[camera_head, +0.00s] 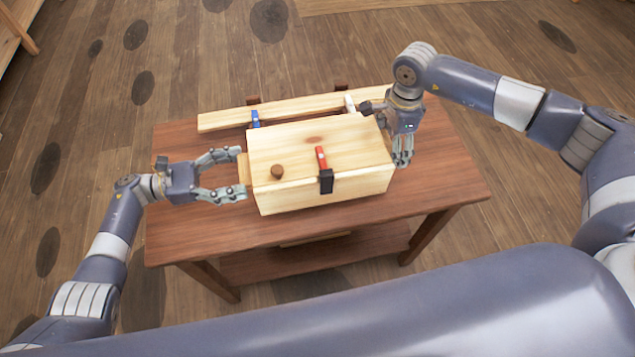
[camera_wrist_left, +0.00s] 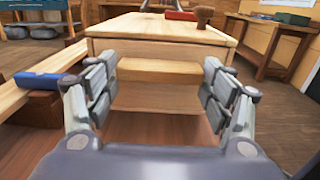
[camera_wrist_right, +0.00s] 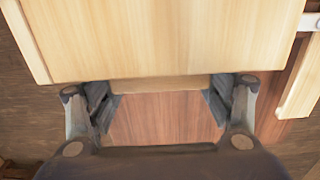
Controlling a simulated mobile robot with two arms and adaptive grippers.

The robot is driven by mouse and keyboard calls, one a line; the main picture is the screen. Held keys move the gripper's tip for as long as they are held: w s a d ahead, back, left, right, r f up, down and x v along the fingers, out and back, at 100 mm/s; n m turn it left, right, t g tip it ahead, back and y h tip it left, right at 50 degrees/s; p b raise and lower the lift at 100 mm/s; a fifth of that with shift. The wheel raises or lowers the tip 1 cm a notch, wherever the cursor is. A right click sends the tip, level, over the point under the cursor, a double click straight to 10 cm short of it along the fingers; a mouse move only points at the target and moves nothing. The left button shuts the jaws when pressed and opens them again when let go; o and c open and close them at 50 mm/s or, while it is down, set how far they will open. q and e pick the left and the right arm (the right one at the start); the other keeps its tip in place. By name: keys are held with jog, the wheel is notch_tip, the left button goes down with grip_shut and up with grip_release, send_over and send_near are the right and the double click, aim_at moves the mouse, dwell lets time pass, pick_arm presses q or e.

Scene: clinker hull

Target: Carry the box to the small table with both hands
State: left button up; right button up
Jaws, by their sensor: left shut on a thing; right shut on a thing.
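The box (camera_head: 290,145) is pale wood with a round brown knob (camera_head: 277,171) and a red-and-black clamp-like piece (camera_head: 325,170) on it. It is over the red-brown table (camera_head: 195,225); I cannot tell whether it touches the top. My left gripper (camera_head: 236,174) is shut on the handle at the box's left end; this handle shows between the fingers in the left wrist view (camera_wrist_left: 160,70). My right gripper (camera_head: 403,160) points down at the right end, shut on the box; a wooden strip (camera_wrist_right: 170,84) lies between its fingers in the right wrist view.
A long plank (camera_head: 225,119) lies behind the box, with a blue piece (camera_head: 255,118) and a white piece (camera_head: 350,104) on it. Another wooden table (camera_wrist_left: 270,42) stands back right in the left wrist view. Floor around the red-brown table looks clear.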

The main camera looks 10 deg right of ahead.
pick_arm(q)
jog(key=shift+d, duration=0.15)
pick_arm(e)
jog(key=shift+a, duration=0.3)
